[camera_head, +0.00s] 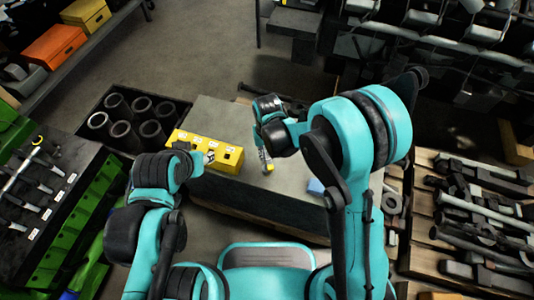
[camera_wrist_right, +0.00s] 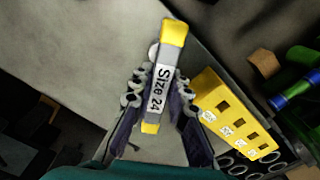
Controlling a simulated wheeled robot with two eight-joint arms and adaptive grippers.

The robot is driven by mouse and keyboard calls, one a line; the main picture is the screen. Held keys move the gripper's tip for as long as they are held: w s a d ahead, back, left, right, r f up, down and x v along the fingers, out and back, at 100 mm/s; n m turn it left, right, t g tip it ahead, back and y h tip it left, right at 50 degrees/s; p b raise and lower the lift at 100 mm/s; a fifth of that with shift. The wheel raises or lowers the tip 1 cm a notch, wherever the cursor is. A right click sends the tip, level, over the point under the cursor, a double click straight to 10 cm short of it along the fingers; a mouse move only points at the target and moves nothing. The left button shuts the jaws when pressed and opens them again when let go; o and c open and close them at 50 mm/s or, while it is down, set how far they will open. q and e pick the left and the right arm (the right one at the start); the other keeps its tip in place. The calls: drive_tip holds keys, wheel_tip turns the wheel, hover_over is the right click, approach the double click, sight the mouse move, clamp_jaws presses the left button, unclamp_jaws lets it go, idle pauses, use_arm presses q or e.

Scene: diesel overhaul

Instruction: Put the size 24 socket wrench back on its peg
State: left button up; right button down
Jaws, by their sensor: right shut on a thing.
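The size 24 socket wrench (camera_wrist_right: 166,75) has yellow ends and a grey body with a white "Size 24" label. My right gripper (camera_wrist_right: 158,90) is shut around its middle. In the head view, the wrench (camera_head: 266,160) hangs from my right gripper (camera_head: 263,148) above the grey table, right of the yellow block. The yellow block (camera_head: 222,157) has white labels and dark square openings; it also shows in the wrist view (camera_wrist_right: 240,118). My left gripper (camera_head: 203,160) is in front of the block, its fingers too small to judge. I cannot make out the wrench's peg.
A dark board (camera_head: 60,155) at left holds several tools with white labels, beside green bins (camera_head: 75,205). A wooden pallet (camera_head: 425,215) with metal parts lies at right. The grey tabletop (camera_head: 235,115) is mostly clear.

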drive_tip(key=shift+f, duration=0.2)
drive_tip(key=shift+f+b, duration=1)
drive_tip(key=shift+b, duration=0.05)
drive_tip(key=c, duration=0.8)
unclamp_jaws()
drive_tip(key=shift+c, duration=0.2)
drive_tip(key=shift+r, duration=0.15)
wheel_tip(320, 180, up, 9)
drive_tip(key=p, duration=0.6)
drive_tip(key=shift+p, duration=0.3)
